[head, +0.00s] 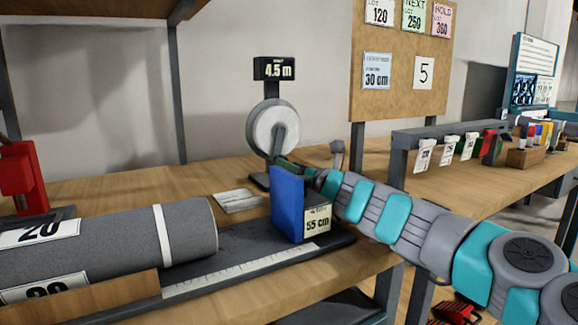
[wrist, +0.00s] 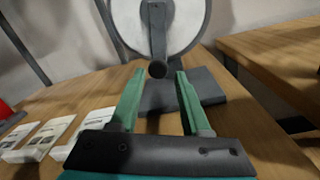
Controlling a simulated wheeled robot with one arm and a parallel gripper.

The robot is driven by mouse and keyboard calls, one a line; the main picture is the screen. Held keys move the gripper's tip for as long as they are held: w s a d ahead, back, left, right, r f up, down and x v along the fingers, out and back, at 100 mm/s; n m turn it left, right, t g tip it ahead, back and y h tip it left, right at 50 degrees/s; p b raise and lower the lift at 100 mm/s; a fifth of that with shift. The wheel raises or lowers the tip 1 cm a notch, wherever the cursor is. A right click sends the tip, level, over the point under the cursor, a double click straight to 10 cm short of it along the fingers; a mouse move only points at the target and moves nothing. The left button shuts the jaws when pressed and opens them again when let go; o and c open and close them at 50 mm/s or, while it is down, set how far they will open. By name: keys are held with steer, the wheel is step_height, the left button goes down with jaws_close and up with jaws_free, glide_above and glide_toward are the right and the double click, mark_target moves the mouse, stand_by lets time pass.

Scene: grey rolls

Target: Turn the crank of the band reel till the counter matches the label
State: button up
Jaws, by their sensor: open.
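The band reel (head: 274,128) is a pale disc on a dark stand at the back of the bench. Whether the knob is within fingertip depth is unclear. In the head view the blue stop partly hides my gripper. I cannot tell which label belongs to the reel.
A blue stop (head: 287,204) with a 55 cm tag (head: 317,222) stands on the ruled dark tray, before my arm. A grey roll (head: 120,243) lies left. White cards (head: 238,201) lie near the reel. A board (head: 401,90) carries several notes, including 30 cm and 5.

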steer(key=shift+c, duration=0.3)
